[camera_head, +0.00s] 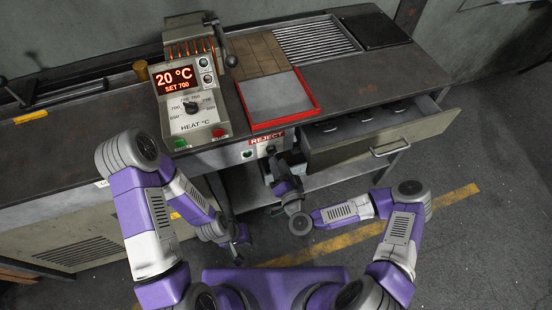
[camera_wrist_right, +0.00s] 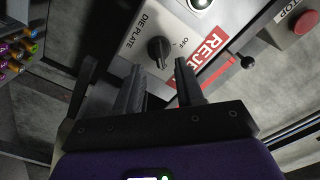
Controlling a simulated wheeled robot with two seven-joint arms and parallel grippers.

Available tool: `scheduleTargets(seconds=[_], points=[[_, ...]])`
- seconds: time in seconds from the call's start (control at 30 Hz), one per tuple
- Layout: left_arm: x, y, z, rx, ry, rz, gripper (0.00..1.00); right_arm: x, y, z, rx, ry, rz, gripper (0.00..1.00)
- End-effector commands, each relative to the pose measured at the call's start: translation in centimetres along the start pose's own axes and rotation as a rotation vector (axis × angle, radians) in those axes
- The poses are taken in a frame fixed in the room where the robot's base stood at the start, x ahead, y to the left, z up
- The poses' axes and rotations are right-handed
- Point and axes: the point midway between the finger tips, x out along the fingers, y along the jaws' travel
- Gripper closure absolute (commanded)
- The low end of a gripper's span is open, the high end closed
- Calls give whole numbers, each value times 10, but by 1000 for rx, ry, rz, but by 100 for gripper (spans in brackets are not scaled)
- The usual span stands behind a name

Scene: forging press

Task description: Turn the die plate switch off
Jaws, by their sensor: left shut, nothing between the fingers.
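The die plate switch (camera_wrist_right: 159,49) is a black rotary knob on a light grey panel in the right wrist view, with "DIE PLATE" printed to its left and "OFF" to its right. I cannot tell surely which way its pointer is set. My right gripper (camera_wrist_right: 160,84) is open, its two fingers apart just below the knob in the picture, with nothing seen between them. In the head view my right gripper (camera_head: 272,155) is at the bench's front panel and hides the knob. My left gripper (camera_head: 239,250) is shut and empty, low in front of the bench.
A heat control box (camera_head: 194,107) reads 20 °C, set 700. A red-rimmed tray (camera_head: 275,98) is on the bench. An open drawer (camera_head: 378,138) juts out right of my right gripper.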

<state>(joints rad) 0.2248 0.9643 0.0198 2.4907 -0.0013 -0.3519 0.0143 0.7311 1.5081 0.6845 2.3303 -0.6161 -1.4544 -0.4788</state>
Motion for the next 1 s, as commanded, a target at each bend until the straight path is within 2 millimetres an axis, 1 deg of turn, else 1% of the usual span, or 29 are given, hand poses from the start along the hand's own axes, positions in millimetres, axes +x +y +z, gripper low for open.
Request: scheduleTargets(seconds=[0.03, 0.1, 0.2, 0.33, 0.53, 0.57, 0.7, 0.8, 1.0], points=[[2, -1, 0, 0, 0, 0, 100, 8, 1, 0, 0, 2, 0, 63], [4, -1, 0, 0, 0, 0, 100, 17, 1, 1, 0, 2, 0, 63], [5, -2, 0, 0, 0, 0, 100, 26, 0, 1, 0, 0, 0, 63], [5, -2, 0, 0, 0, 0, 100, 31, 0, 0, 2, -2, 0, 63], [5, -2, 0, 0, 0, 0, 100, 32, 0, 0, 2, -3, 1, 63], [5, -2, 0, 0, 0, 0, 100, 32, 0, 0, 2, -3, 1, 64], [5, -2, 0, 0, 0, 0, 100, 31, 0, 0, 1, -3, 1, 86], [5, -2, 0, 0, 0, 0, 100, 31, 0, 0, 1, -3, 0, 100], [5, -2, 0, 0, 0, 0, 100, 31, 0, 0, 0, -3, 0, 100]])
